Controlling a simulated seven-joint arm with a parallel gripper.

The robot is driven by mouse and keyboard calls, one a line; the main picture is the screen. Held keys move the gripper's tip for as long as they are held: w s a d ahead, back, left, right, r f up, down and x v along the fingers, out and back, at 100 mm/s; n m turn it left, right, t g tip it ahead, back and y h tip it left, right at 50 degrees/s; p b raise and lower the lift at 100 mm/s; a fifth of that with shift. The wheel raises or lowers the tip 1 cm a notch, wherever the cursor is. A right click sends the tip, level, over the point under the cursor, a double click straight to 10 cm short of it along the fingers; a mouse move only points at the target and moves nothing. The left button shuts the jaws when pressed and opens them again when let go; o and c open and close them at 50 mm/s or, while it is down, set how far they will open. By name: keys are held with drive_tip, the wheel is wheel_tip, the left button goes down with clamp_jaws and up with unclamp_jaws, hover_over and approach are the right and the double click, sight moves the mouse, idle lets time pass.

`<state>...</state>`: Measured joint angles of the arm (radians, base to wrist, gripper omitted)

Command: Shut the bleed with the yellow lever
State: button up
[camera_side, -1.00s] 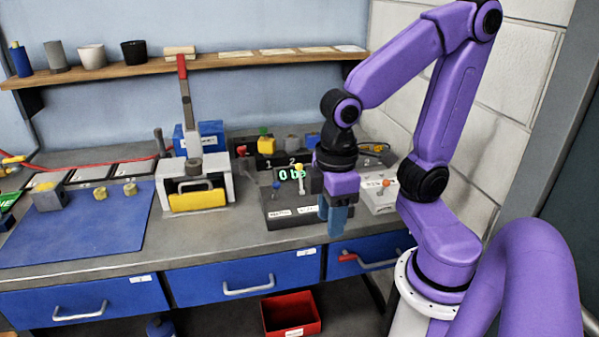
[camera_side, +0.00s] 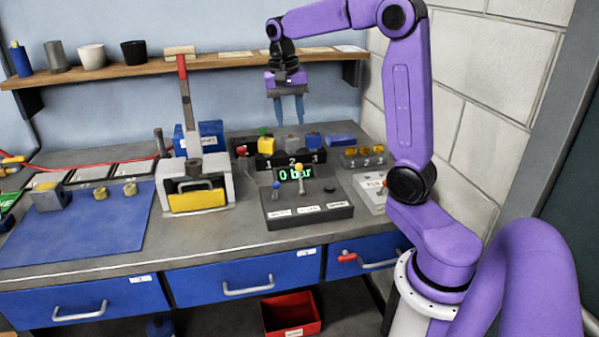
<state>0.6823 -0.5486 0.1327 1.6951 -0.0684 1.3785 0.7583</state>
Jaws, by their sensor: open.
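The yellow lever (camera_side: 299,171) is a thin upright stick with a yellow knob on the dark control box (camera_side: 325,213). A blue-knobbed lever (camera_side: 276,185) stands to its left and a low black knob (camera_side: 330,189) to its right. Behind them a display (camera_side: 296,173) reads "0 bar" in green, partly covered by the yellow knob. The labels on the box's front are too small to read. My gripper (camera_side: 288,122) is open and empty, fingers pointing down, high above the back of the bench, behind and above the lever. It touches nothing.
A press with a red-tipped upright handle (camera_side: 184,95) stands left of the box. Behind the box is a numbered rack (camera_side: 290,158) with coloured blocks. An orange-knobbed unit (camera_side: 383,187) is at right, near my arm. A wooden shelf (camera_side: 225,62) runs along the wall.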

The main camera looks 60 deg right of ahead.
sight(299, 165)
drive_tip(key=shift+m, duration=0.5)
drive_tip(key=d+f, duration=0.1)
drive_tip(key=f, duration=1)
drive_tip(key=s+d+f, duration=0.1)
drive_tip(key=f, duration=0.5)
drive_tip(key=shift+s+d, duration=0.1)
drive_tip(key=shift+d, duration=0.2)
clamp_jaws()
